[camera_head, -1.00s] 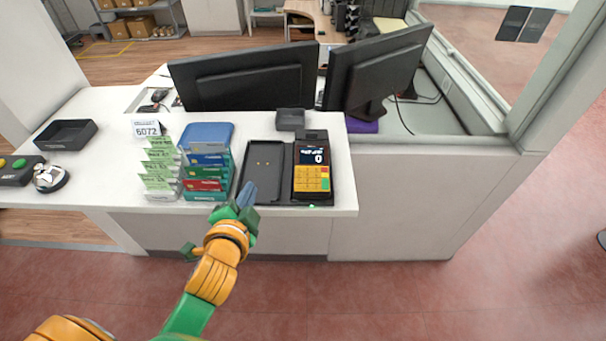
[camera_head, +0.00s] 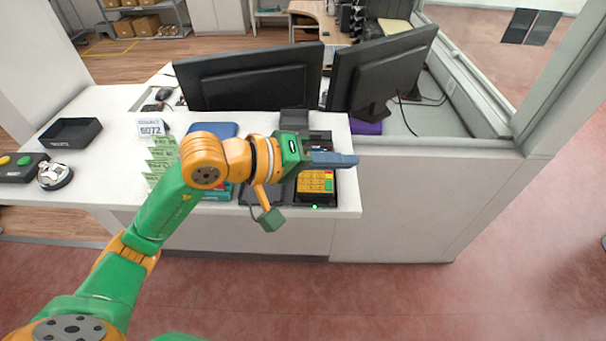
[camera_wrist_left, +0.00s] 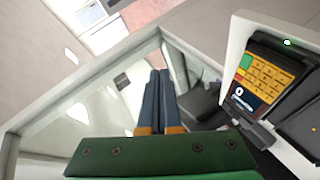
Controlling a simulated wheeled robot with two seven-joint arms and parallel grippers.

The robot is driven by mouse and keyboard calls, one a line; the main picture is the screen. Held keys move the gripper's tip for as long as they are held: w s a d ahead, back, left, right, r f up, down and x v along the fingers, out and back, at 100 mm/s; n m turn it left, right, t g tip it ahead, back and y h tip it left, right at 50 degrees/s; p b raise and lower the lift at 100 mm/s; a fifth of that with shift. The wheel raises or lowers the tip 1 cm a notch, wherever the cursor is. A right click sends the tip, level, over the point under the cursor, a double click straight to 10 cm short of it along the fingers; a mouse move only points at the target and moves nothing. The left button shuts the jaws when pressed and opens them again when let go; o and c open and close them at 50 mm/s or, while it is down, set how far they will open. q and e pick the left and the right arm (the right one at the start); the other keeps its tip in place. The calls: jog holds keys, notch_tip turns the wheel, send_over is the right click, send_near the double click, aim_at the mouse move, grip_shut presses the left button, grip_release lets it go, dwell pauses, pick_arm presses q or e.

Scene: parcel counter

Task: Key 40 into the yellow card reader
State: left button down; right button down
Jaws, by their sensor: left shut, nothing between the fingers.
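The card reader (camera_head: 316,186) has a dark body and a yellow keypad. It sits in a dark tray near the counter's front right edge, its upper part hidden behind my left gripper. In the left wrist view the card reader (camera_wrist_left: 258,78) lies to the right, its lit display showing 0 and a green and a red key beside the yellow ones. My left gripper (camera_head: 348,160) is shut and empty, its blue fingers pointing right across and above the reader. In the left wrist view the fingertips (camera_wrist_left: 160,76) are together and apart from the reader. My right gripper is not in view.
Two monitors (camera_head: 250,78) stand behind the reader. A card marked 6072 (camera_head: 151,128), green slips (camera_head: 163,150), a black tray (camera_head: 70,133) and a bell (camera_head: 54,176) are to the left. My left arm hides most of the blue card rack.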

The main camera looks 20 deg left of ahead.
pick_arm(q)
jog(key=w+a+f+m+t+y, duration=0.1)
jog(key=w+a+y, duration=0.2)
jog(key=a+y, duration=0.2)
jog(key=a, duration=0.3)
jog(key=shift+a+f+m+y, duration=0.25)
jog(key=shift+a+m+y, duration=0.05)
jog(key=shift+y, duration=0.1)
jog(key=shift+w+f, duration=0.1)
jog(key=shift+w, duration=0.05)
jog(key=b, duration=0.6)
send_over(299, 183)
jog(key=f, duration=0.7)
jog(key=shift+s+d+f, duration=0.1)
jog(key=shift+s+f, duration=0.2)
jog(key=shift+f, duration=0.1)
jog(key=shift+w+f+b, duration=0.15)
jog(key=shift+f+b, duration=0.15)
jog(key=shift+f, duration=0.05)
jog(key=shift+w+f+b, duration=0.1)
jog(key=shift+f+b, duration=0.3)
jog(key=shift+b, duration=0.2)
